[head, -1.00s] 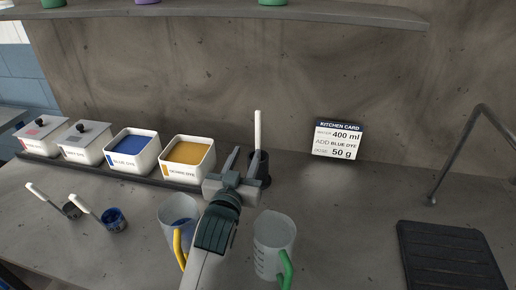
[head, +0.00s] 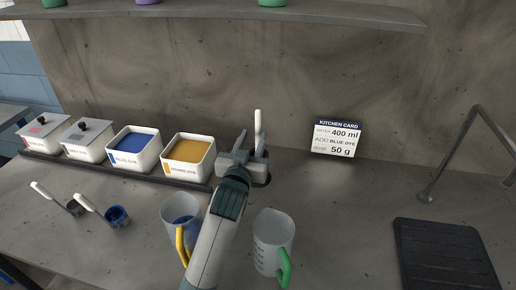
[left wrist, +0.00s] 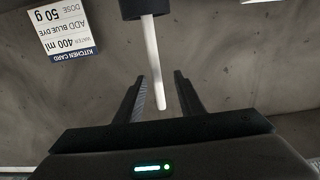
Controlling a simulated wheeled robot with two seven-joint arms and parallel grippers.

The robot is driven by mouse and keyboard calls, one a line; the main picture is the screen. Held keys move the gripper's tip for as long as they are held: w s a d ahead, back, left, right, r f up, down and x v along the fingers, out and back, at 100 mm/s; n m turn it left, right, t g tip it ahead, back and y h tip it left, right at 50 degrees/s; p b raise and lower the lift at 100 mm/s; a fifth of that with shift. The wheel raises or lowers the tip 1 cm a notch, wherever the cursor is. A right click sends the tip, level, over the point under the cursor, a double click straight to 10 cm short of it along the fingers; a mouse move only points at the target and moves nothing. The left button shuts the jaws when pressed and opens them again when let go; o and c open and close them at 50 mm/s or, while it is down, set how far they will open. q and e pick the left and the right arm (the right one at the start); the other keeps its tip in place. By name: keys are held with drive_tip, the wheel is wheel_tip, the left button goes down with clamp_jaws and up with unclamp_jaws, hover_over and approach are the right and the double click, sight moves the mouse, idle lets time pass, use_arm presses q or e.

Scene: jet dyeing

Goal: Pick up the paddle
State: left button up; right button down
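The paddle is a white stick (head: 258,124) standing nearly upright in a dark cup (head: 261,180) near the back wall. My left gripper (head: 250,143) is at the paddle, covering its lower part and most of the cup in the head view. In the left wrist view, which shows the scene upside down, the white paddle (left wrist: 153,62) reaches from the dark cup (left wrist: 145,9) to between the two fingers. The left gripper (left wrist: 159,80) is open, with visible gaps on both sides of the paddle. My right gripper is not in view.
Two clear jugs, one yellow-handled (head: 181,222) with blue contents and one green-handled (head: 273,240), stand in front. Dye tubs (head: 188,158) line the back left. Two scoops (head: 117,215) lie left. A kitchen card (head: 337,139) and black mat (head: 443,252) are right.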

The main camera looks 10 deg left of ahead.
sight(257, 129)
use_arm(q)
drive_tip(key=w, duration=0.1)
drive_tip(key=w+r+p, duration=0.1)
drive_tip(key=w, duration=0.1)
drive_tip(key=shift+w+d+r+p, duration=0.1)
drive_tip(key=shift+d+r+p, duration=0.05)
drive_tip(key=shift+d+p, duration=0.2)
drive_tip(key=shift+w, duration=0.75)
clamp_jaws()
